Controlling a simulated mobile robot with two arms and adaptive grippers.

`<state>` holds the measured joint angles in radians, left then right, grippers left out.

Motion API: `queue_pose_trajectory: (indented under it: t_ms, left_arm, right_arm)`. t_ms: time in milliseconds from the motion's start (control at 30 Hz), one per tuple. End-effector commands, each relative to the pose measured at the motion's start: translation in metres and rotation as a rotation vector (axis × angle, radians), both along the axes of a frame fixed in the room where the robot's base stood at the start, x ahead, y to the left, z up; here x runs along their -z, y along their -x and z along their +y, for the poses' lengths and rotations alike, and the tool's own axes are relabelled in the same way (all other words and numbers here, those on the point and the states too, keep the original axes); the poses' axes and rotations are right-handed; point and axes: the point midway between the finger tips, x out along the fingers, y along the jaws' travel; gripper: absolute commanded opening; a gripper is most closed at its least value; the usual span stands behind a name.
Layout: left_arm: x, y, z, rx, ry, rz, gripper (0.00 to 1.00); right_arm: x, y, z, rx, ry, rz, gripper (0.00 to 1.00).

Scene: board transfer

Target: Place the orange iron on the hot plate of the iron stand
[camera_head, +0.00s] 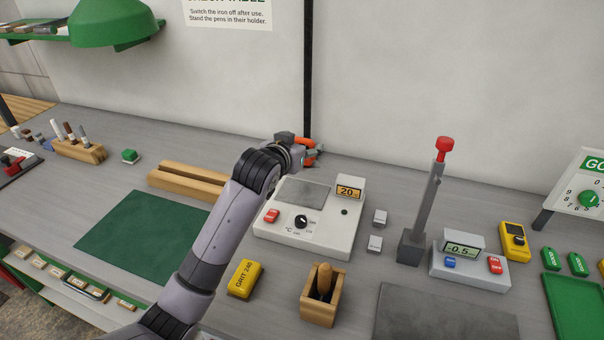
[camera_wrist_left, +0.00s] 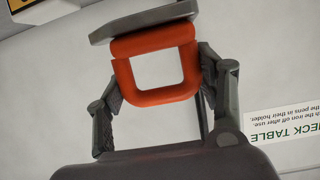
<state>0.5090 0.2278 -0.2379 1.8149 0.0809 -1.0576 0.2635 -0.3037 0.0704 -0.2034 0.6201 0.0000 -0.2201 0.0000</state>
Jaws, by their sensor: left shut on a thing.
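The orange iron (camera_head: 307,142) is held by my left gripper (camera_head: 302,150) behind the iron stand, near the back wall. In the left wrist view the iron's orange loop handle (camera_wrist_left: 155,97) sits between the two fingers (camera_wrist_left: 158,72), and its grey sole (camera_wrist_left: 145,20) is at the top. The iron stand (camera_head: 327,240) is a white box with a bare grey hot plate (camera_head: 302,194) on top, a red switch, a black knob and a display reading 20. My left wrist hides part of the iron in the head view. My right gripper is not in view.
A wooden rail block (camera_head: 187,180) and green mat (camera_head: 140,232) lie to the left. In front are a yellow grit block (camera_head: 245,280) and wooden holder (camera_head: 321,300). A tall grey post with red top (camera_head: 428,205) and a scale (camera_head: 470,268) stand right.

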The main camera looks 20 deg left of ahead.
Motion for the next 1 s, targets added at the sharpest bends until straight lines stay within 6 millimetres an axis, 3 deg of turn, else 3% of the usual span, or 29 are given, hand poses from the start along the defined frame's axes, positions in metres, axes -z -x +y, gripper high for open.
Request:
queue_pose_trajectory:
  t_ms: [133,367,600,1000]
  left_arm:
    - [0.030,0.000,0.000,0.000,-0.001,-0.001,0.22]
    - [0.051,0.000,0.000,0.000,-0.001,-0.004,0.22]
    - [0.084,0.000,0.000,0.000,-0.001,-0.003,0.22]
    - [0.091,0.000,0.000,0.000,-0.001,-0.005,0.22]
  right_arm:
    - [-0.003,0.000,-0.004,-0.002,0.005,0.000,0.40]
    - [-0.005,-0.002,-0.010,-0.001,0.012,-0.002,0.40]
    - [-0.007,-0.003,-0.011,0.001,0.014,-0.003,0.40]
    - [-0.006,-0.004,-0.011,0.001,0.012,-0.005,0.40]
